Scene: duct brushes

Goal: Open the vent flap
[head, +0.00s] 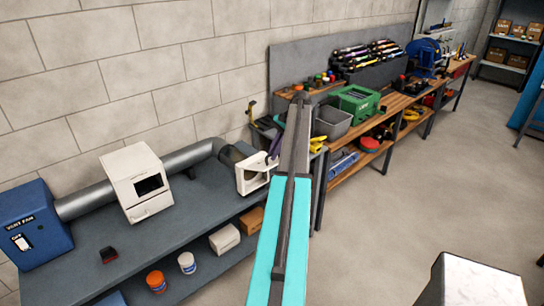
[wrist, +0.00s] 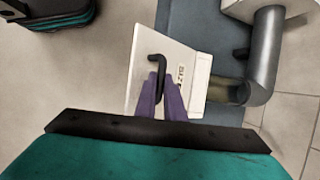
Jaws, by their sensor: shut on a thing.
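My gripper's purple fingers (wrist: 161,88) are shut on the black handle. In the head view my arm hides most of my gripper (head: 274,148) and the outlet's right side. How far the flap stands open I cannot tell.
A grey duct (head: 88,202) runs along the wall from the blue fan box (head: 36,226) past a white box (head: 137,183). A grey bin (head: 332,122) and green crate (head: 356,103) stand on the wooden bench at right.

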